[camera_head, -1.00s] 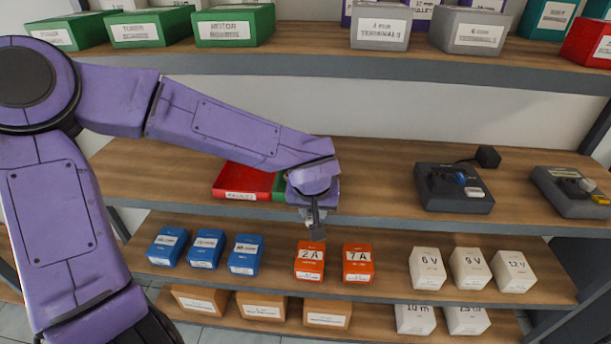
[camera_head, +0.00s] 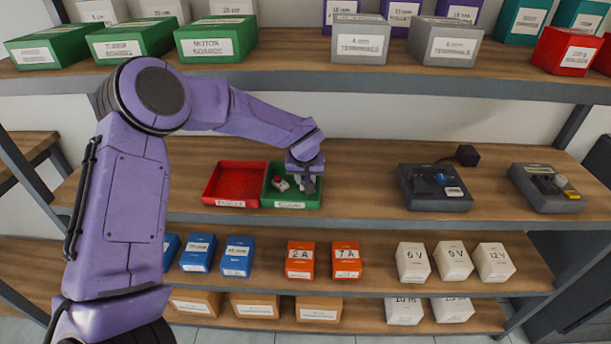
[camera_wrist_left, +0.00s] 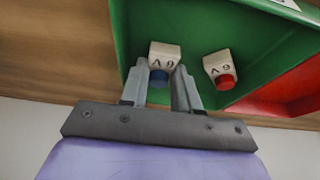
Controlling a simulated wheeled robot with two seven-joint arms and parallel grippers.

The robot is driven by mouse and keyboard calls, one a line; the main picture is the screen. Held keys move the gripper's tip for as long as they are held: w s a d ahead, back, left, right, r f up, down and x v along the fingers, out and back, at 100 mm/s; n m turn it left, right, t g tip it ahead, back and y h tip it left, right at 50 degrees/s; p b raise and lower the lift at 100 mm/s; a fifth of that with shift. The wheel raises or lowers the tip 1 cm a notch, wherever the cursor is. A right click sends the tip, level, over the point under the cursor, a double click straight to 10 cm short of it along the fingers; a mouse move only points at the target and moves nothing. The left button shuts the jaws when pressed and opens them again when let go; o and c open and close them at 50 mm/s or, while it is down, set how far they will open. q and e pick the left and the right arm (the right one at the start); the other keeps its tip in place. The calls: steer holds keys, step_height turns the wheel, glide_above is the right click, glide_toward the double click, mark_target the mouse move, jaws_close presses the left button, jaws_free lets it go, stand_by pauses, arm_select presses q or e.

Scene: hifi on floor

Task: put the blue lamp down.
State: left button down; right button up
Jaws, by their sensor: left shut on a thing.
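My left gripper (camera_head: 309,186) is in the green tray's right part in the head view. In the wrist view its fingers (camera_wrist_left: 160,88) are shut on the blue lamp (camera_wrist_left: 164,54), a white labelled block with a blue cap between the fingertips. A red-capped lamp (camera_wrist_left: 220,69) lies beside it in the green tray (camera_wrist_left: 260,50); it also shows in the head view (camera_head: 281,184). I cannot tell whether the blue lamp touches the tray floor. The green tray (camera_head: 289,205) stands on the middle shelf. My right gripper is not in view.
An empty red tray (camera_head: 235,184) adjoins the green tray on the left. A dark device with a blue part (camera_head: 435,188) and another with a yellow part (camera_head: 546,187) stand to the right. Bare shelf (camera_head: 360,190) lies between. The upper shelf (camera_head: 300,85) overhangs behind.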

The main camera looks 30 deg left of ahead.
arm_select(q)
steer(key=shift+f, duration=0.25)
steer(key=shift+f, duration=0.1)
steer(key=c, duration=1.1)
jaws_free()
steer(key=shift+r, duration=0.2)
steer(key=v, duration=0.7)
steer(key=shift+b, duration=0.4)
steer(key=shift+r, duration=0.1)
